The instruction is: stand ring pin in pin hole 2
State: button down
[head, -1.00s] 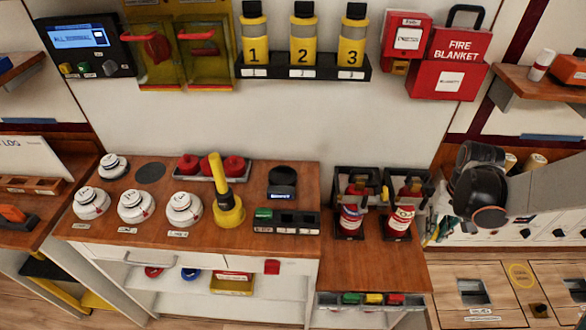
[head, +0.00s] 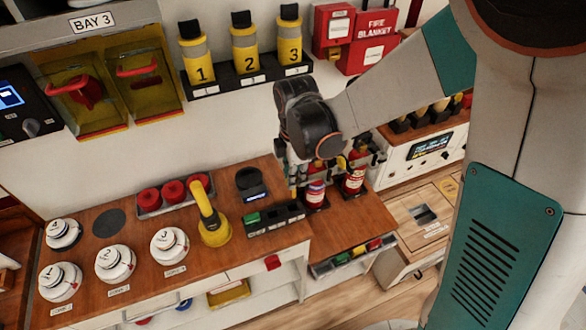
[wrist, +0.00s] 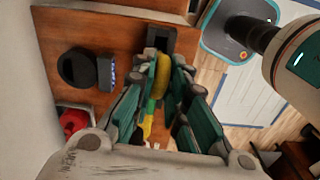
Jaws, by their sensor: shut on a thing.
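My gripper (wrist: 165,80) is shut on a yellow piece (wrist: 162,76), which I take for the ring pin; the fingers hide part of it. In the head view my gripper (head: 292,188) points down over the right end of a low black block (head: 275,221). This block has a green part at its left end and dark recesses beside it. The block also shows beneath the fingers in the wrist view (wrist: 182,38). I cannot make out which recess is pin hole 2, and the pin's lower end is not clear.
A round black device (head: 250,180) with a lit display stands just behind the block. A yellow upright handle (head: 212,220) is to its left. Red extinguishers (head: 354,180) in black stands are close on the right. White numbered detectors (head: 115,262) fill the left of the bench.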

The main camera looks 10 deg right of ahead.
aim_at(294, 195)
jog(key=shift+s+a+r+n, duration=0.1)
jog(key=shift+a+r+n, duration=0.15)
jog(key=shift+n, duration=0.15)
jog(key=shift+d+f, duration=0.1)
jog(key=shift+f+b, duration=2.65)
jog(key=shift+f, duration=0.3)
jog(key=shift+f+b, duration=1.4)
jog(key=shift+b, duration=0.1)
jog(key=c, duration=1.5)
grip_release()
jog(key=shift+r, duration=3.75)
